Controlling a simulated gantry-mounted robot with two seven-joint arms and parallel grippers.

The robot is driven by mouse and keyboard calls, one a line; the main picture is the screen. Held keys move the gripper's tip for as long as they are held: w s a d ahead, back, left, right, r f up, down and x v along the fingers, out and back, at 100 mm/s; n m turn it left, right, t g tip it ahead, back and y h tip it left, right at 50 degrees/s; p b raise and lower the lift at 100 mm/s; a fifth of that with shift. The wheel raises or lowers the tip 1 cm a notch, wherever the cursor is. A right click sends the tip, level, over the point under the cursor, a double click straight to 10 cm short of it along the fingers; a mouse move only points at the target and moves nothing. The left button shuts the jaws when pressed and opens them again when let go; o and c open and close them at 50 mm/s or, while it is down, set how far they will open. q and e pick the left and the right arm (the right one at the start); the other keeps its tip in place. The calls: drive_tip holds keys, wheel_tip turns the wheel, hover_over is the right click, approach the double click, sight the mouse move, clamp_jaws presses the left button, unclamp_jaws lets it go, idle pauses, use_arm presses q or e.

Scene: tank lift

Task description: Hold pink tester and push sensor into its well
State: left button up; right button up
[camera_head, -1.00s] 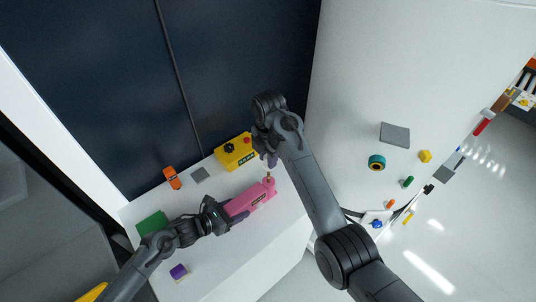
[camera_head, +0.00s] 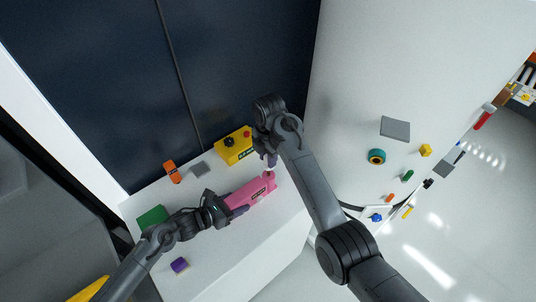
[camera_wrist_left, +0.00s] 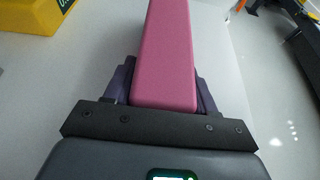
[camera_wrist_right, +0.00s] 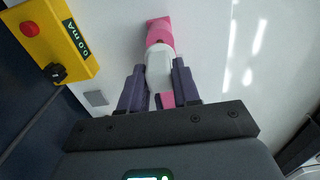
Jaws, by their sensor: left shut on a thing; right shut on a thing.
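The pink tester (camera_head: 250,193) lies slanted above or on the white bench; I cannot tell whether it touches. It also shows in the left wrist view (camera_wrist_left: 165,50). My left gripper (camera_head: 238,210) is shut on its lower-left end, with purple fingers on both sides. My right gripper (camera_head: 271,162) is just above its upper-right end and shut on a pale, whitish piece that looks like the sensor (camera_wrist_right: 160,70). In the right wrist view, part of the pink tester (camera_wrist_right: 158,30) shows beyond the piece. The well is hidden, so I cannot tell how deep the sensor sits.
A yellow box (camera_head: 234,147) with a red button and black knob stands behind the tester. An orange block (camera_head: 172,172), grey square (camera_head: 201,169), green block (camera_head: 152,217) and purple block (camera_head: 179,265) are on the bench. A teal ring (camera_head: 376,157) and small pieces lie on the right-hand white surface.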

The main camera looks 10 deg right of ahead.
drive_tip(key=shift+f, duration=0.85)
drive_tip(key=o, duration=1.1)
drive_tip(key=shift+r, duration=4.45)
use_arm(q)
drive_tip(key=o, duration=1.3)
